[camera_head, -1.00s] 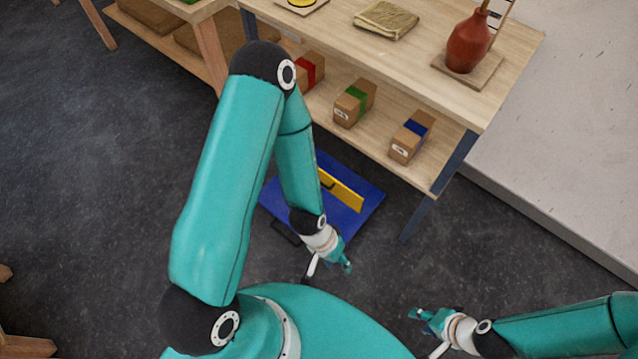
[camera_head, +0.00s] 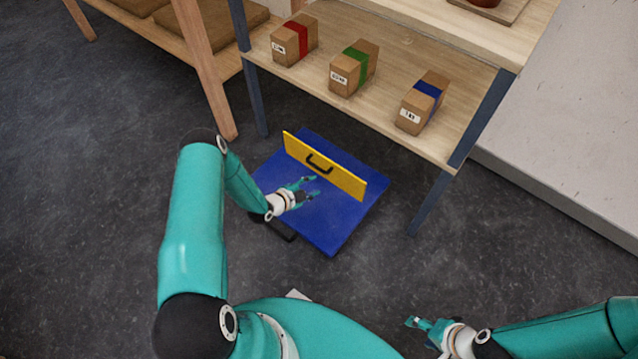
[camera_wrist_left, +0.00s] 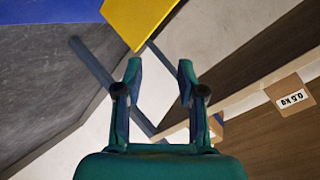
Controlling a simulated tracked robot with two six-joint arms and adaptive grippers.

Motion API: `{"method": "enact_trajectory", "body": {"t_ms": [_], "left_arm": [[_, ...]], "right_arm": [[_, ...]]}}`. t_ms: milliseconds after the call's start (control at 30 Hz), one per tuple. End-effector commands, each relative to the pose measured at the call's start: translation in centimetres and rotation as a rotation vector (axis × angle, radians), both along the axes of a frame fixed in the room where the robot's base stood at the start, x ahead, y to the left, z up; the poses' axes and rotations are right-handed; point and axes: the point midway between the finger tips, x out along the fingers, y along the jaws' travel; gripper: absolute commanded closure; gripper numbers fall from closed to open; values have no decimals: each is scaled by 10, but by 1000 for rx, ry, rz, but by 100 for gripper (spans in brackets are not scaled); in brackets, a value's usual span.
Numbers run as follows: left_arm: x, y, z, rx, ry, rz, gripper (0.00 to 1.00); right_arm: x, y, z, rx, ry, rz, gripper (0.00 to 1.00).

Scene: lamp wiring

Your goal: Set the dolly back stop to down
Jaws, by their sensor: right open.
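My right gripper (camera_head: 420,323) is open and empty at the lower right.
A wooden shelf (camera_head: 400,50) on blue-grey legs (camera_head: 430,203) stands behind the dolly. It holds boxes with red (camera_head: 294,40), green (camera_head: 354,67) and blue (camera_head: 423,102) bands. Dark floor (camera_head: 350,285) is clear in front of the dolly.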

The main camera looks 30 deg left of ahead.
Motion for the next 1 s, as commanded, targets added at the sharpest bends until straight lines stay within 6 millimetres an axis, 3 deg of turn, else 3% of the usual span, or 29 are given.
{"method": "enact_trajectory", "body": {"t_ms": [33,200,400,567,1000], "left_arm": [[-1,23,-42,106,-76,-26,61],[-10,68,-82,422,-273,-116,61],[-18,87,-96,597,-366,-159,61],[-7,87,-98,616,-377,-167,61],[78,79,-118,615,-376,-167,61]], "right_arm": [[0,0,-36,0,0,0,39],[0,0,-74,0,0,0,39],[0,0,-88,0,-1,0,39],[0,0,-92,0,-1,1,39],[0,0,-127,0,-1,0,39]]}}
